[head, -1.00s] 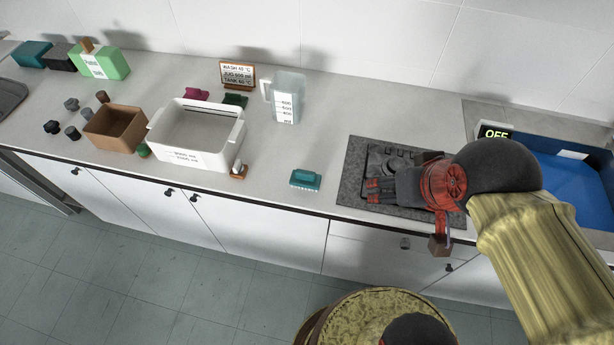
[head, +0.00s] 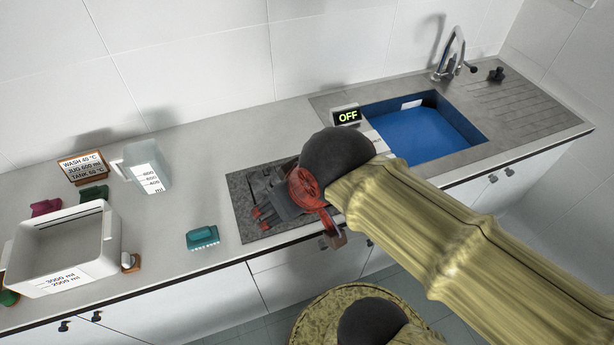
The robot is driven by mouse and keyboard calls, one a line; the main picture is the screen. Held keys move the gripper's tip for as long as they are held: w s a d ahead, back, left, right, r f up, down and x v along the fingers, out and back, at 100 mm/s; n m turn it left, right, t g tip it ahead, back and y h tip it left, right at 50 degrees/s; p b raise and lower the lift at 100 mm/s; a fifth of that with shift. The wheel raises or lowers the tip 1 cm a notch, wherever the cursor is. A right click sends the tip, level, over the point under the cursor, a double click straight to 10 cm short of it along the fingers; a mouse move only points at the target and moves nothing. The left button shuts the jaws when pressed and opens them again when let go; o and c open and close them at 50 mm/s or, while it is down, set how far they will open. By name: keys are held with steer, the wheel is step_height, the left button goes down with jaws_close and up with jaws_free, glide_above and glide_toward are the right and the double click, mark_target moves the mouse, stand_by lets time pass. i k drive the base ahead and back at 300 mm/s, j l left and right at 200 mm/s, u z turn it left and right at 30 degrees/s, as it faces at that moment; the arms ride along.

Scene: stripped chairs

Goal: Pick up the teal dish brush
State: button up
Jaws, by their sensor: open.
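A small teal block-shaped object (head: 202,238), which looks like the teal dish brush, lies on the grey counter near its front edge. The brush and the gripper are apart. My wrist and arm hide part of the slab.
A white tub (head: 110,240) stands left of the brush, with a small brown-and-white item (head: 130,262) beside it. A clear jug (head: 150,168), a sign (head: 83,168), a magenta item (head: 45,208) and a dark green item (head: 94,194) are behind. A blue-filled sink (head: 425,135) is right.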

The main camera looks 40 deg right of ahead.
mark_target(198, 238)
steer(key=i+l+u, duration=0.1)
steer(key=u, duration=0.4)
steer(key=i+l+u, duration=0.1)
steer(key=l+u, duration=0.2)
steer(key=u, duration=0.15)
